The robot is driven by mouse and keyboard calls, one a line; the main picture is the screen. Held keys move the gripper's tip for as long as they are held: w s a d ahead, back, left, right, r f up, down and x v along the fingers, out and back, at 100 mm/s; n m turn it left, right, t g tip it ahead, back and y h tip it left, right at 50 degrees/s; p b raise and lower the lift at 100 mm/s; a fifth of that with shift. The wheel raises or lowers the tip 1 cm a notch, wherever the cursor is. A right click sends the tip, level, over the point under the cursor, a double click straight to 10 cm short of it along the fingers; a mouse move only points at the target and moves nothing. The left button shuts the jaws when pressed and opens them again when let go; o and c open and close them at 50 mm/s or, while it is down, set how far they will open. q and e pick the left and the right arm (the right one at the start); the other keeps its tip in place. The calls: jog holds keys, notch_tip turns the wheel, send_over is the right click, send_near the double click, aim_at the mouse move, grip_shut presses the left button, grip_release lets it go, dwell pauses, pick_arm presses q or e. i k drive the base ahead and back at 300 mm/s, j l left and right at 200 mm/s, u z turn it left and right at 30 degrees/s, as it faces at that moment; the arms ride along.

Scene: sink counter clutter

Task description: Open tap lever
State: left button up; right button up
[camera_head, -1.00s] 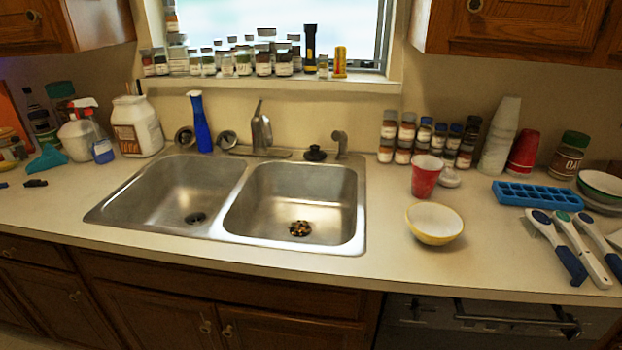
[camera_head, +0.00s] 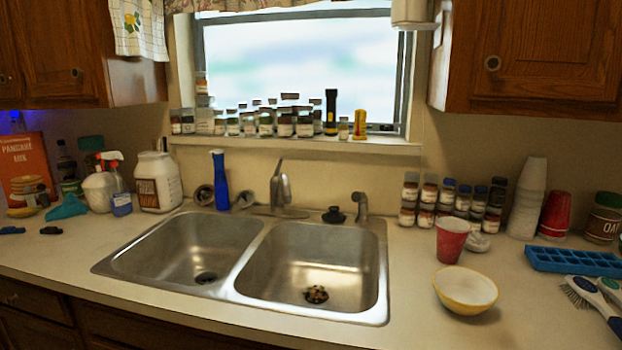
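The metal tap (camera_head: 281,188) stands at the back edge of the double sink, behind the divider between the two basins. Its upright body and short spout show, with the lever at the top (camera_head: 279,165). I cannot tell from here how far the lever is turned. No water stream is visible. The steel sink (camera_head: 236,285) has a left basin and a right basin, and dark bits lie at the right drain. Neither of my grippers is in view.
A blue bottle (camera_head: 220,181) stands left of the tap. A black stopper (camera_head: 334,215) and a small metal sprayer (camera_head: 361,206) stand to its right. A red cup (camera_head: 451,241) and a yellow bowl (camera_head: 466,291) sit right of the sink. Jars line the windowsill (camera_head: 300,146).

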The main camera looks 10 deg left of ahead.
aim_at(277, 172)
jog(key=j+z, duration=0.1)
jog(key=j, duration=0.8)
jog(key=i+j+z, duration=0.1)
jog(key=j, duration=0.8)
